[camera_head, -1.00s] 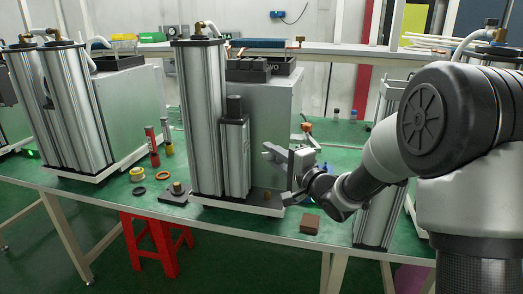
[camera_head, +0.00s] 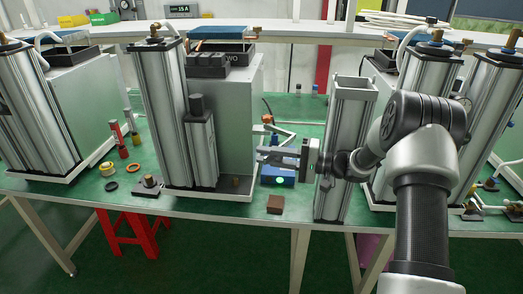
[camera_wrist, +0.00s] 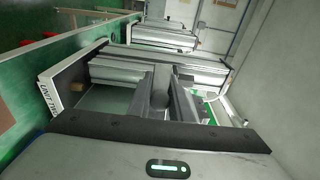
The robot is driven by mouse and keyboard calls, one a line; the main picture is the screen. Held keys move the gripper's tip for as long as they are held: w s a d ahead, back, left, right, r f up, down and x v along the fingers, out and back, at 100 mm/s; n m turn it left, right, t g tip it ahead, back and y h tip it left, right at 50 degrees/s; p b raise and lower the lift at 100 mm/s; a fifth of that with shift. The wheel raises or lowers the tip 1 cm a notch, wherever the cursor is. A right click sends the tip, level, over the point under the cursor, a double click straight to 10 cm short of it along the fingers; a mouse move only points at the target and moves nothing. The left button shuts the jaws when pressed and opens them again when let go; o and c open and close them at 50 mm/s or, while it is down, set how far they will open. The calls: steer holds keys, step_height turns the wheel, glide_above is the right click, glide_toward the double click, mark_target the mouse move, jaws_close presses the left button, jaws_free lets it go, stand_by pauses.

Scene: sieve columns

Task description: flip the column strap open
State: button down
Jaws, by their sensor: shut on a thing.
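The tall silver column (camera_head: 158,115) of unit two stands on a white base at left centre in the head view, with a shorter silver column (camera_head: 202,150) under a dark cap beside it. I cannot make out a strap on either one. My gripper (camera_head: 263,155) points left at mid-height, to the right of the shorter column, with a visible gap between in the picture. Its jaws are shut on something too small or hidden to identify. In the wrist view the fingers (camera_wrist: 162,95) point toward the columns (camera_wrist: 150,68), and a dark rounded part shows between them.
An open-topped silver column (camera_head: 345,150) stands right beside my gripper. A blue box (camera_head: 279,175) with a green light and a brown block (camera_head: 275,204) lie below it. A grey cabinet (camera_head: 236,120) stands behind the columns.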

steer(key=shift+d, duration=0.15)
steer(key=c, duration=1.6)
jaws_free()
steer(key=shift+c, duration=0.2)
steer(key=v, duration=1.7)
steer(key=shift+d, duration=0.2)
steer(key=shift+w, duration=0.1)
